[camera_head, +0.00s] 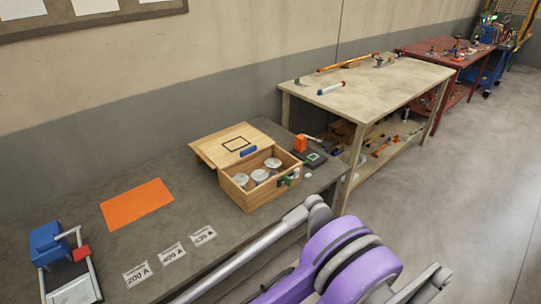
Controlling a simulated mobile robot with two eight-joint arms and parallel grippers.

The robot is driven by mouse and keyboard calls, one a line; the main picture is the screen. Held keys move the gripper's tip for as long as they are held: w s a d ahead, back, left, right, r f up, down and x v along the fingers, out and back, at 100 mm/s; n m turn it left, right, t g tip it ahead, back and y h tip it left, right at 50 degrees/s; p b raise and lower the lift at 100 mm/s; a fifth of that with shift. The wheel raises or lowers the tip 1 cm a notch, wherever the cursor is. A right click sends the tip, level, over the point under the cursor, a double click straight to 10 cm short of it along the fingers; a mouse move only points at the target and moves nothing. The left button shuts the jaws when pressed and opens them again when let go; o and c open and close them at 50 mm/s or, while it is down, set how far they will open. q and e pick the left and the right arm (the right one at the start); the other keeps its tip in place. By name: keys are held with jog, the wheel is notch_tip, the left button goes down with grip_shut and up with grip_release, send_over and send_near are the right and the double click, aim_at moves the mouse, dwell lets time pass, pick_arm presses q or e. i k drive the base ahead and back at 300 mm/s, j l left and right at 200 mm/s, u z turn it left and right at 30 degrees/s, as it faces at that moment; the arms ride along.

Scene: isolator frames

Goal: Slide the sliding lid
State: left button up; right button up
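A wooden box (257,197) stands on the dark grey table, its top mostly open. Its sliding lid (220,143) is a light wooden panel with a black square outline and a blue handle (248,152). The lid covers the back of the box and extends beyond it at the back left. Silvery round objects (259,175) show inside the opening. A green and dark fitting (291,178) is on the box's right side. Purple and grey links of my arm show at the bottom, in front of the table. Neither gripper can be seen.
An orange mat (137,204) and several labels (172,252) lie left of the box; a blue and red device (55,245) is farther left. An orange object (301,143) and a dark device (314,159) sit close on the right. A beige workbench (390,85) stands behind.

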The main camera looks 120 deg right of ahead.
aim_at(225, 151)
jog(key=z, duration=3.8)
jog(key=i+z, duration=0.2)
jog(key=i, duration=0.25)
jog(key=i+j+z, duration=0.2)
jog(key=i, duration=0.2)
jog(key=i+z, duration=0.15)
jog(key=i, duration=0.3)
jog(key=i+j+z, duration=0.2)
jog(key=i, duration=0.2)
